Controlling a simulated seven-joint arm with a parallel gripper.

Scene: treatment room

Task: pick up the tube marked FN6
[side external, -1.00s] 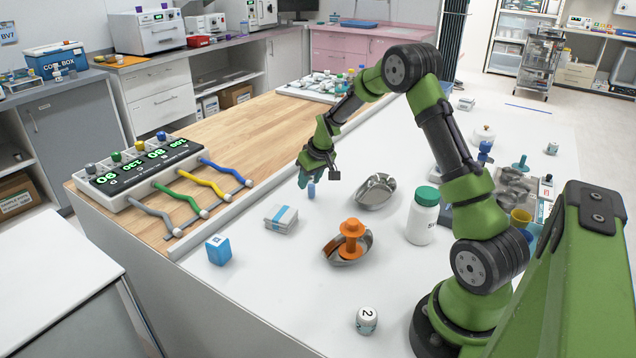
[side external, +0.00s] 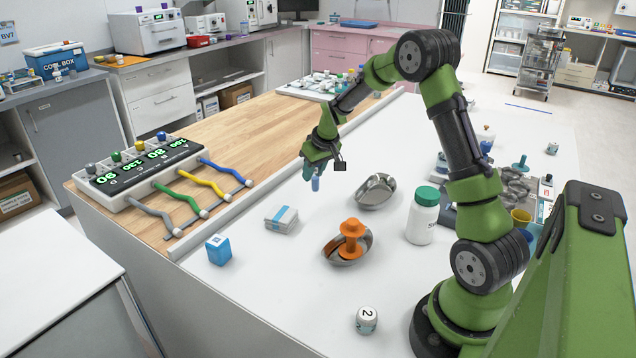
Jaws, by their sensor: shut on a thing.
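My gripper (side external: 313,176) is in the middle of the side external view, over the white table (side external: 225,315). It is shut on a small blue tube (side external: 316,184), which hangs upright from the fingers, a little above the table top. The upper part of the tube is hidden by the fingers. Any marking on it is too small to read, so I cannot tell whether it says FN6.
A metal dish (side external: 376,191) lies right of the tube. Nearer are a white-and-blue box (side external: 281,218), a blue box (side external: 218,250), an orange spool (side external: 350,240) in another metal dish, a white bottle (side external: 422,217) and a small jar (side external: 366,320).

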